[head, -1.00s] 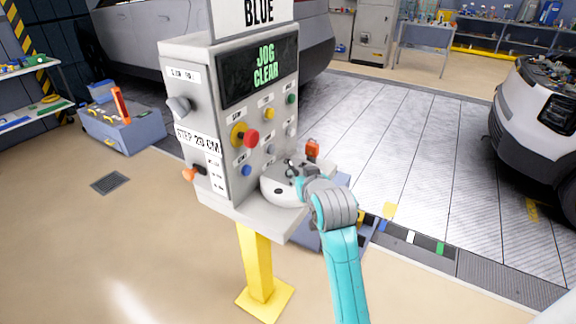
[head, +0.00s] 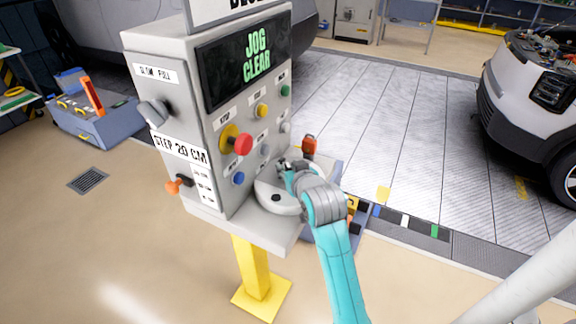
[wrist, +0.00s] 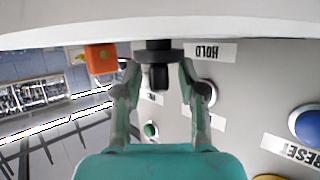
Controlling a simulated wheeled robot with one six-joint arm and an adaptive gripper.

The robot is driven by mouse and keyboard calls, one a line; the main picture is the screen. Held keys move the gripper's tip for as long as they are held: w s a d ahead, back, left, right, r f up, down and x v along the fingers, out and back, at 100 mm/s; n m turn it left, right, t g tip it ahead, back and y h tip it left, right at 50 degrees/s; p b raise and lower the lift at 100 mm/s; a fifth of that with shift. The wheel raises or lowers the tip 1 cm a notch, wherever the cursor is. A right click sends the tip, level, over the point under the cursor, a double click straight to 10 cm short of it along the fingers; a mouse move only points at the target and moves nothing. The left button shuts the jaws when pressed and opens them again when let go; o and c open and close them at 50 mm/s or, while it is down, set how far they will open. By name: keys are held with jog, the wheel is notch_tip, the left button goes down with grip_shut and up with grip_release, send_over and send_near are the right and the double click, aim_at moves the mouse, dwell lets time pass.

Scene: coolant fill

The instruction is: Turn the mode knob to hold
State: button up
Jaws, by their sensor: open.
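In the wrist view a black knob (wrist: 158,70) stands on the grey panel face, beside a HOLD label (wrist: 210,52) that appears upside down. I take it as the mode knob; its pointer setting is not clear. My gripper (wrist: 158,82) is open, with one finger on each side of the knob; I cannot tell whether they touch it. In the head view my gripper (head: 287,168) is at the lower right of the control box (head: 160,65), and it and my arm largely hide the knob. The screen (head: 248,65) reads JOG CLEAR.
A white round handwheel (head: 277,200) sits just below my gripper. An orange-red part (head: 309,146) is close by on the right, also in the wrist view (wrist: 100,58). A red button (head: 243,145) and a blue button (head: 238,179) are to the left.

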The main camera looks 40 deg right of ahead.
grip_shut()
jog(key=shift+d+n+y, duration=0.1)
jog(key=shift+n+y, duration=0.2)
jog(key=shift+y, duration=0.1)
jog(key=n+t+y, duration=0.1)
jog(key=n+y, duration=0.2)
jog(key=y, duration=0.1)
jog(key=shift+n, duration=0.3)
jog(key=shift+n+g+y, duration=0.4)
jog(key=shift+n+y, duration=1.9)
jog(key=shift+y, duration=0.4)
